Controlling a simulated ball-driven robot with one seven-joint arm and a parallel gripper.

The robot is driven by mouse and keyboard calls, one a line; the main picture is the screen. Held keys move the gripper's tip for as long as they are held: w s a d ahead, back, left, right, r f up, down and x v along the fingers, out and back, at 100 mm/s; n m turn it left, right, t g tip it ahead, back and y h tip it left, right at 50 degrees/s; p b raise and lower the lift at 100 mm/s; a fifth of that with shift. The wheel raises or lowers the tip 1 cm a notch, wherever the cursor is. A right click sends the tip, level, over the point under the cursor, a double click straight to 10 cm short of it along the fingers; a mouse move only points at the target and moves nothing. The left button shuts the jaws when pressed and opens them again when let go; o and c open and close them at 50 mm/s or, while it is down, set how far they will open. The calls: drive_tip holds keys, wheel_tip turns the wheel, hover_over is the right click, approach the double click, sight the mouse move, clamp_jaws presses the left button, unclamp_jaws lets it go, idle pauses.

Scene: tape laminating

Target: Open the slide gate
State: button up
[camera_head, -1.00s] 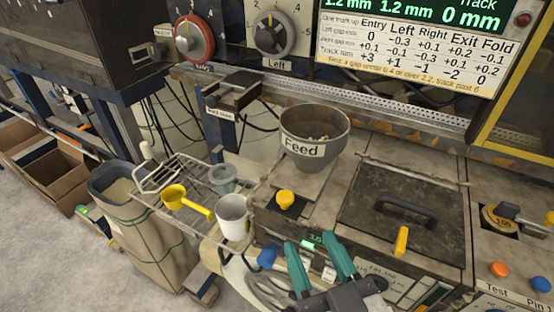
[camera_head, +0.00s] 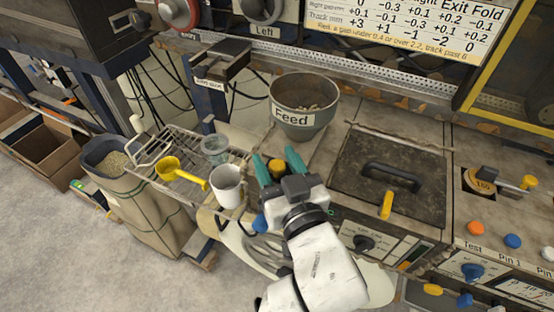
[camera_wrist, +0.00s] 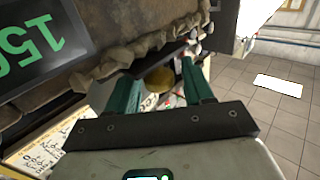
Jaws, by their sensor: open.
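The yellow knob (camera_head: 277,166) of the slide gate sits on the pale plate in front of the Feed hopper (camera_head: 303,106). My gripper (camera_head: 274,156) reaches over it from the front, with one green finger on each side of the knob. The jaws are open, and I cannot tell whether either finger touches the knob. In the wrist view the round yellow knob (camera_wrist: 158,78) shows between the green fingers of my gripper (camera_wrist: 157,70). The fingers and palm hide most of the gate plate.
A dark hatch with a black handle (camera_head: 393,176) lies to the right. A grain sack (camera_head: 135,205) stands on the floor.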

clamp_jaws()
idle(0.5)
